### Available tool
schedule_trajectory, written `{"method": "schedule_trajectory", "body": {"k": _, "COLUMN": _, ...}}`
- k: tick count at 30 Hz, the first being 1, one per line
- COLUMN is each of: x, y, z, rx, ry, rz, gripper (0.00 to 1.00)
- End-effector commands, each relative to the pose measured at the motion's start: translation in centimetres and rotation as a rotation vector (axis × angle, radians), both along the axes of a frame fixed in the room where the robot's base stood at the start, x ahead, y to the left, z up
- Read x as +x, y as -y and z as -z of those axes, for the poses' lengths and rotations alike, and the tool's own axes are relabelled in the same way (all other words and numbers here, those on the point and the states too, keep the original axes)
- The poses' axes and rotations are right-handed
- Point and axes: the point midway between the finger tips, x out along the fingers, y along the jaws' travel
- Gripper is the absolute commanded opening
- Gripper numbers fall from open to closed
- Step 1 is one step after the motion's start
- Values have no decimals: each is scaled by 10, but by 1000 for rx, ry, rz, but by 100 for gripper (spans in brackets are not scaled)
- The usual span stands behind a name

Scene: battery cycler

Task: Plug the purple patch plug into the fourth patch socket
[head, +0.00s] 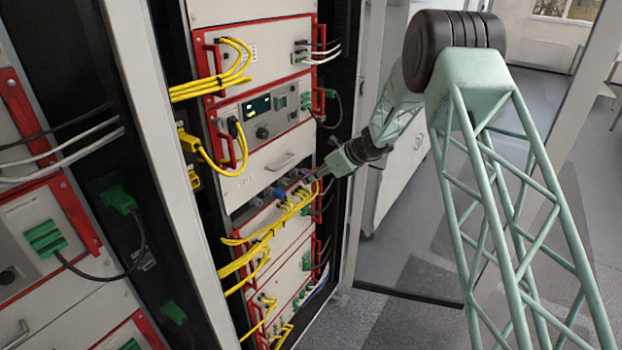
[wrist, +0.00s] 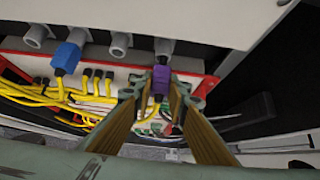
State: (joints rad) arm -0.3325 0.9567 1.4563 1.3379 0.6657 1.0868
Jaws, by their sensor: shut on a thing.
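The purple patch plug (wrist: 161,79) is held between the fingertips of my gripper (wrist: 160,90) in the wrist view. Its upper end lies right below the rightmost visible grey patch socket (wrist: 163,46), the fourth from the left in this view. The two look in line and touching or nearly so; I cannot tell whether the plug is inside the socket. A blue plug (wrist: 68,55) sits at the second socket (wrist: 79,33). The first (wrist: 37,35) and third (wrist: 120,43) sockets look empty. In the head view my gripper (head: 322,172) is at the rack's patch row, and the purple plug is hard to make out.
Yellow cables (wrist: 40,95) bunch below the sockets, left of my gripper. They also drape across the rack front in the head view (head: 262,236). Red-handled rack units (head: 262,123) stand above and below. Open floor (head: 420,255) lies right of the rack.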

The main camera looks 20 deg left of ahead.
Motion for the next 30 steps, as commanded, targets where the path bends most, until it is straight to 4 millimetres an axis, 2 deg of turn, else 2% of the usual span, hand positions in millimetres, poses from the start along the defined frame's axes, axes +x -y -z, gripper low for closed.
{"method": "schedule_trajectory", "body": {"k": 30, "x": 2, "y": -9, "z": 0, "rx": 0, "ry": -1, "rz": 1, "gripper": 9}}
